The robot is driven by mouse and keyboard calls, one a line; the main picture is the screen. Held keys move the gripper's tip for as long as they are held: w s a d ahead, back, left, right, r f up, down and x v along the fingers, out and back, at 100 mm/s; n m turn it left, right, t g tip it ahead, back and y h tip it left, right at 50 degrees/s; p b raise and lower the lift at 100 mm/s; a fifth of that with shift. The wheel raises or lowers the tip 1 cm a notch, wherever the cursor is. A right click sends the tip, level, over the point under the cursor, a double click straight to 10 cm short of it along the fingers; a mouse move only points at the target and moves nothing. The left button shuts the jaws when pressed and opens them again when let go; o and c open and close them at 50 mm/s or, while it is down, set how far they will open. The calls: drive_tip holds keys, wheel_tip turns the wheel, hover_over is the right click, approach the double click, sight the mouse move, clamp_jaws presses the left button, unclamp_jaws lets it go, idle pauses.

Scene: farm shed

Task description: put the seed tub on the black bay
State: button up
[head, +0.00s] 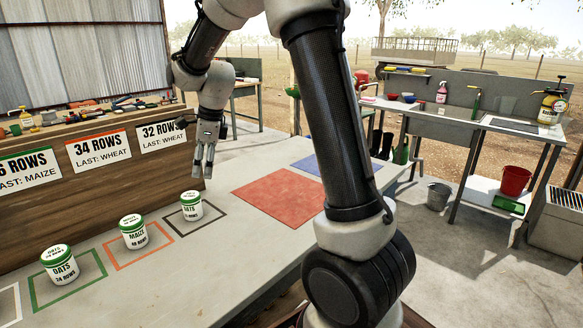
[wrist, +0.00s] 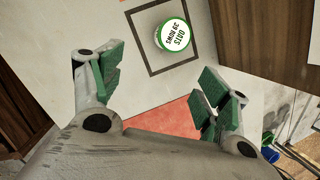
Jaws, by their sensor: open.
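A white seed tub with a green lid (head: 192,206), its lid marked oats, stands upright inside the black outlined bay (head: 184,224). In the wrist view this tub (wrist: 174,37) shows from above, within the dark square outline of the bay (wrist: 139,44). A second tub, marked maize (head: 134,233), stands in the orange bay (head: 145,255). A third tub, marked oats (head: 60,265), stands in the green bay (head: 70,294). My gripper (head: 203,173) hangs fingers down, open and empty, above and behind the black-bay tub, apart from it. The open fingers also show in the wrist view (wrist: 160,82).
A wooden panel with row signs (head: 98,148) runs along the left side of the table, close to my gripper. A red mat (head: 280,197) and a blue mat (head: 320,165) lie to the right, both empty. A workbench (head: 470,125) stands beyond.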

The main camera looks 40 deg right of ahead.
drive_tip(key=s+d+r+n+t, duration=0.1)
drive_tip(key=s+d+r+n, duration=0.3)
drive_tip(key=s, duration=0.3)
drive_tip(key=s+d+r+n, duration=0.2)
drive_tip(key=s+r+n, duration=0.35)
drive_tip(key=s, duration=0.25)
drive_tip(key=s+d+n+h, duration=0.1)
drive_tip(key=s+d+n, duration=0.1)
drive_tip(key=s+n, duration=0.4)
drive_tip(key=s+d+f+n+h, duration=0.1)
drive_tip(key=s+d+n, duration=0.2)
drive_tip(key=s+n, duration=0.4)
drive_tip(key=s, duration=0.4)
drive_tip(key=shift+f+t, duration=0.3)
drive_tip(key=shift+t, duration=0.1)
drive_tip(key=shift+s, duration=0.1)
